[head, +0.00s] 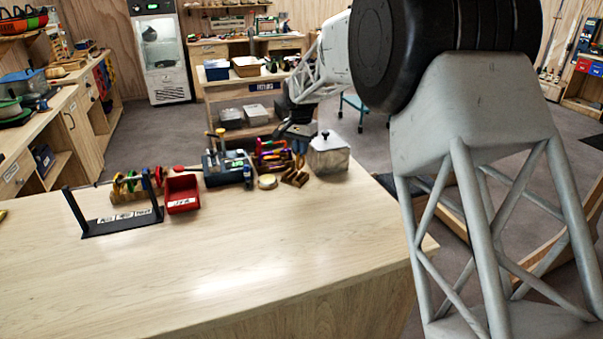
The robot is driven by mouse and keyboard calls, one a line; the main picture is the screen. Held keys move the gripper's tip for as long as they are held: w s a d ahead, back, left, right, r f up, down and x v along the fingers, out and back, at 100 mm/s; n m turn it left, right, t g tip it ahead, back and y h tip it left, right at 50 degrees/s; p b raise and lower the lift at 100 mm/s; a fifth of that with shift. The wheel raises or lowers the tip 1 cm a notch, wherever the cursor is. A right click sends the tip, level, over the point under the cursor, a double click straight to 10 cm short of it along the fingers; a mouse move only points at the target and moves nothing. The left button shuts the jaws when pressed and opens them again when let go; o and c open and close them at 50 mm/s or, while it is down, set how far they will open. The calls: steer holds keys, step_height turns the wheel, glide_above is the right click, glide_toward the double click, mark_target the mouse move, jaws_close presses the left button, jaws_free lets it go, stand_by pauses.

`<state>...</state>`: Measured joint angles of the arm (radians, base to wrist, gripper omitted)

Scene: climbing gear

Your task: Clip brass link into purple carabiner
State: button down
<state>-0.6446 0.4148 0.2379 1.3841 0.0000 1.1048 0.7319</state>
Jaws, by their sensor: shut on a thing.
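My gripper (295,134) is small and dark at the far side of the workbench, at the end of my arm, which reaches in from the upper right. It is low over the bench, close to a small group of coloured gear. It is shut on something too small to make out. A purple piece (270,145) with red and orange parts stands just left of the gripper; it may be the purple carabiner, but its shape is unclear. I cannot pick out the brass link.
On the workbench (230,260), a clear lidded box (328,154) stands right of my gripper. Wooden blocks (295,176), a round pale disc (267,182), a grey device (226,168), a red bin (182,194) and a black frame (121,221) stand nearby. The bench front is clear.

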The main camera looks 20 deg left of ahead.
steer(key=shift+r, duration=1.05)
steer(key=shift+a, duration=0.1)
steer(key=w+a+r+n, duration=0.1)
steer(key=a+r+n, duration=0.1)
steer(key=a+n, duration=0.3)
steer(key=w+a+r+n, duration=0.2)
steer(key=a+n, duration=0.3)
steer(key=a, duration=0.1)
steer(key=shift+w+a+r, duration=0.15)
steer(key=shift+a+r, duration=0.15)
steer(key=shift+a, duration=0.1)
steer(key=shift+f, duration=0.1)
steer(key=shift+f, duration=1.45)
